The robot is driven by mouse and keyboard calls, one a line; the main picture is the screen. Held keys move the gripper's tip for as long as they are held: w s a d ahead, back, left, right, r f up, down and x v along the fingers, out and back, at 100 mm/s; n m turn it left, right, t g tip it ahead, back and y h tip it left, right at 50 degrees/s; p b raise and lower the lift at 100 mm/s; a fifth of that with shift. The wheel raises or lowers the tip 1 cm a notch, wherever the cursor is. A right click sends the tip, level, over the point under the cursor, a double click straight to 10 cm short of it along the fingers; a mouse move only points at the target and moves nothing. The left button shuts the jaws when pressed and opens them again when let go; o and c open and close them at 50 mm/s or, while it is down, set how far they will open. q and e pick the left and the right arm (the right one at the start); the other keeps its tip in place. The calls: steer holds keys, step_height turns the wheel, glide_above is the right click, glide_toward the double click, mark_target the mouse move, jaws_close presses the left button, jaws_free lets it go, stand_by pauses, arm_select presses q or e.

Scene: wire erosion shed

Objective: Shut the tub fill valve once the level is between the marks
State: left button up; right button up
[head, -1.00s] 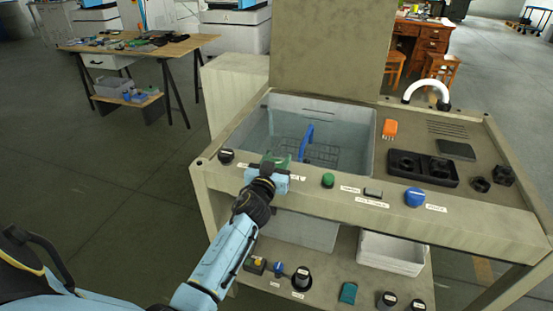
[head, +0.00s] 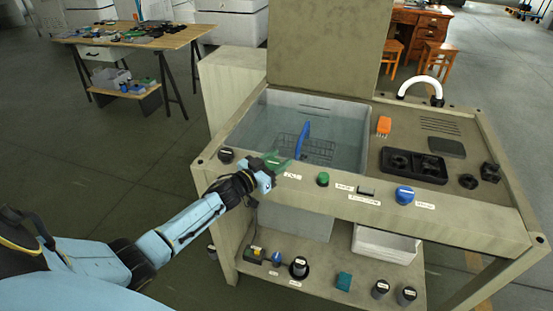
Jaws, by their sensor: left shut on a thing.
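The wash tub (head: 345,118) is a clear grey bin set into the bench top. It holds water and a wire basket (head: 318,148) with a blue handle (head: 302,140). Dark marks show on its far wall, but I cannot tell where the water level stands against them. My left gripper (head: 269,170) is at the front edge of the tub, shut on a green lever (head: 279,163), which looks like the valve handle. The gripper hides part of the lever, and the label beside it is too small to read. My right gripper is not in view.
A black knob (head: 226,155), a green button (head: 323,179) and a blue knob (head: 404,195) sit along the front panel. A black holder (head: 414,166) and an orange item (head: 384,125) lie to the right. The lower shelf carries a white bin (head: 386,244) and several small items.

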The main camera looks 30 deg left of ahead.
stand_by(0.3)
arm_select(q)
steer(key=o, duration=1)
steer(key=p+v, duration=0.1)
steer(key=v, duration=1.2)
steer(key=shift+s, duration=0.2)
steer(key=shift+f, duration=0.1)
